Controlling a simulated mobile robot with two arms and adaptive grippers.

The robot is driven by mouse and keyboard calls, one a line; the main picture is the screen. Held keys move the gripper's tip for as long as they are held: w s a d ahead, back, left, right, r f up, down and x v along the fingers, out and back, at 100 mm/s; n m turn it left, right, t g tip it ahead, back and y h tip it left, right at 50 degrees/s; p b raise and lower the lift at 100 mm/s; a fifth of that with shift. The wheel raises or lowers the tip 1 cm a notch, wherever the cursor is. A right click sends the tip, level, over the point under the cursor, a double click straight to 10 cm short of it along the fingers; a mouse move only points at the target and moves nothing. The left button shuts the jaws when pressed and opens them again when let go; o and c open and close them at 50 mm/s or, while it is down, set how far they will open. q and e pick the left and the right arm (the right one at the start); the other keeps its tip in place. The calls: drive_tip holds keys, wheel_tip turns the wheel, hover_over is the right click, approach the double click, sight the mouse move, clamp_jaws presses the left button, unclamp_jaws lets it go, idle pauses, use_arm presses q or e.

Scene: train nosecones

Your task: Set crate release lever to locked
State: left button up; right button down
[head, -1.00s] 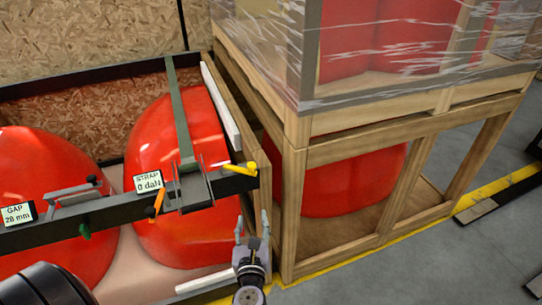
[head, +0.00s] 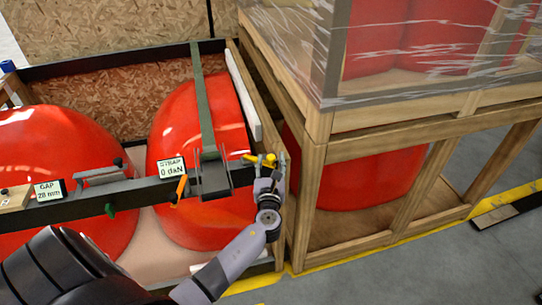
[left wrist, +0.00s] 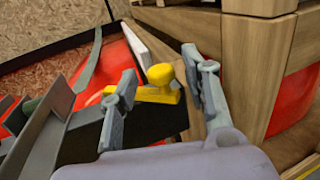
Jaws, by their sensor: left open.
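A yellow lever (head: 262,159) with a round knob sits at the right end of the dark bar (head: 140,191) across the crate. My left gripper (head: 269,166) is open at this lever, its fingers pointing away from me. In the left wrist view the yellow lever (left wrist: 158,94) shows between the two open fingers, with gaps at both sides; whether a finger touches it I cannot tell. An orange lever (head: 181,187) and a green knob (head: 110,210) are also on the bar. My right gripper is not in view.
Red nosecones (head: 205,135) lie in the crate under the bar and a green strap (head: 203,100). A wooden frame crate (head: 314,190) stands close to the right of my gripper. Labels read "STRAP 0 daN" (head: 172,167) and "GAP 28 mm" (head: 48,191).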

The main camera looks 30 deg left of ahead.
use_arm(q)
drive_tip(key=shift+x, duration=1.15)
drive_tip(key=shift+c, duration=0.5)
clamp_jaws()
